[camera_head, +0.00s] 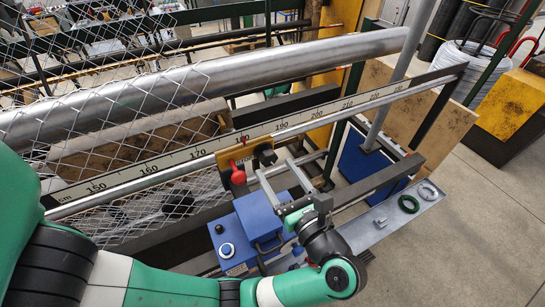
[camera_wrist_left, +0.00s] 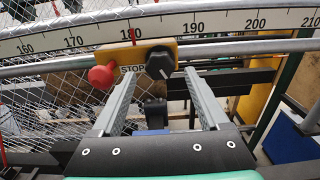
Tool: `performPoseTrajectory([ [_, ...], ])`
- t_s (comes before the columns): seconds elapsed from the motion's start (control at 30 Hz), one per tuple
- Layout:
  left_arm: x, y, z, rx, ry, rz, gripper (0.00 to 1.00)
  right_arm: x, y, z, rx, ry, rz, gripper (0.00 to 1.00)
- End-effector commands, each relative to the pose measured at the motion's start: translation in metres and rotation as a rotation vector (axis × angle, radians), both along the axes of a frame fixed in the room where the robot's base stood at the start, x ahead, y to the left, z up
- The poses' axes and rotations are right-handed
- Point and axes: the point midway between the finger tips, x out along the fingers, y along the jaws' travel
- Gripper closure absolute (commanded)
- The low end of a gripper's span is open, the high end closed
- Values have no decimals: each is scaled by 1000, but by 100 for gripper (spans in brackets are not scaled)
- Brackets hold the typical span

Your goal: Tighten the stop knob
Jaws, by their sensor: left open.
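The stop knob (camera_head: 265,154) is black and sits at the right end of a yellow plate. In the left wrist view the knob (camera_wrist_left: 160,63) shows a pale pointer line beside the word STOP. The yellow stop plate (camera_wrist_left: 132,57) is on the rail below the scale, near the 180 mark. A red ball handle (camera_wrist_left: 102,76) sticks out at its left end. My left gripper (camera_head: 275,167) is open and empty, its fingers pointing at the knob. In the left wrist view the knob appears between the fingertips; contact cannot be told. My right gripper is not in view.
The scale bar (camera_head: 215,146) and round rail run across, with chain-link mesh (camera_head: 100,110) behind at left. A blue box with a button (camera_head: 226,250) lies below my left gripper. Floor is clear farther right.

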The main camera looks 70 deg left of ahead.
Motion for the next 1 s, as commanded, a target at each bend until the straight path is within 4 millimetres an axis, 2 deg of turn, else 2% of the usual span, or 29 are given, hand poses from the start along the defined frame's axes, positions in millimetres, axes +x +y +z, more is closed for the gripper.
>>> performPoseTrajectory([
  [0.1, -3, 20, 3, 1, 0, 3, 22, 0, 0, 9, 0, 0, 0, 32],
  [0.2, -3, 28, 1, 0, 0, 0, 22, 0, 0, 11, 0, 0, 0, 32],
  [0.5, -4, 31, 0, 0, -1, 0, 24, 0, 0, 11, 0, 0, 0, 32],
  [0.9, -3, 31, 0, 0, -1, -1, 96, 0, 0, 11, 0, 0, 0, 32],
  [0.93, -3, 31, 0, 0, -1, -1, 100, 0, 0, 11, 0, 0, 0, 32],
  [1.0, -3, 31, 0, 0, -1, -1, 100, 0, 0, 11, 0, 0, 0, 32],
])
